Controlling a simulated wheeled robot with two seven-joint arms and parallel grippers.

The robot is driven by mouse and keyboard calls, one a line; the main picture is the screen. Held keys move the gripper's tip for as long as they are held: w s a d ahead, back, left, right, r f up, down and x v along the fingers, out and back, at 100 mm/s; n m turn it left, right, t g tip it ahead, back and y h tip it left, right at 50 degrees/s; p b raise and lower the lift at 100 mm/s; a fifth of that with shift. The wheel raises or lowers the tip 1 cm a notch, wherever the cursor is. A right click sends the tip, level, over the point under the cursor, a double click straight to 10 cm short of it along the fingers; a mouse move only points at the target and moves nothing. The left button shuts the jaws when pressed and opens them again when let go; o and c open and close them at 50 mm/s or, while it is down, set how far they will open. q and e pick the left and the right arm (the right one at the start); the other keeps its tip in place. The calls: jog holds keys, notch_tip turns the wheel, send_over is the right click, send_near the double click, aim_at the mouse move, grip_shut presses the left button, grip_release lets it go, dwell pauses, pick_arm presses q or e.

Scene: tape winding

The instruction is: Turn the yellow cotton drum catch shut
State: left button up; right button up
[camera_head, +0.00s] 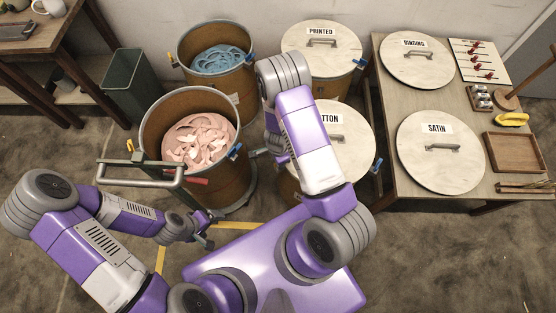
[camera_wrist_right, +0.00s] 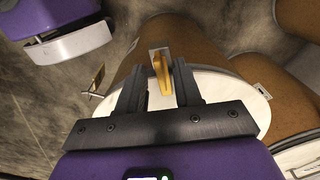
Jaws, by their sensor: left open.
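The cotton drum stands in the middle of the head view with its round lid (camera_head: 350,150) on; only "TTON" of its label shows beside my right arm. In the right wrist view, a yellow catch (camera_wrist_right: 161,73) sits on a pale plate on the side of a brown drum (camera_wrist_right: 195,55), near the lid's rim. My right gripper (camera_wrist_right: 160,82) is open, with the catch between and slightly beyond its fingertips; contact cannot be told. My right forearm hides this gripper and the catch in the head view. My left gripper (camera_head: 206,232) is open and empty, low over the floor.
Open drums of pink tape (camera_head: 200,140) and blue tape (camera_head: 217,60) stand left. The closed printed drum (camera_head: 330,88) stands behind the cotton drum. A table (camera_head: 385,75) at right bears binding and satin lids. A grey-green bin (camera_head: 135,85) stands at left.

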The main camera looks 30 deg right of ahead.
notch_tip(320, 180, up, 7)
jog(key=p, duration=0.3)
jog(key=shift+r, duration=0.2)
jog(key=s+a+f+n+y, duration=0.1)
jog(key=s+a+n+y, duration=0.3)
jog(key=s+a+n, duration=0.6)
jog(key=a+n, duration=0.2)
jog(key=n, duration=0.3)
jog(key=shift+s+a+t, duration=0.25)
jog(key=shift+t, duration=0.05)
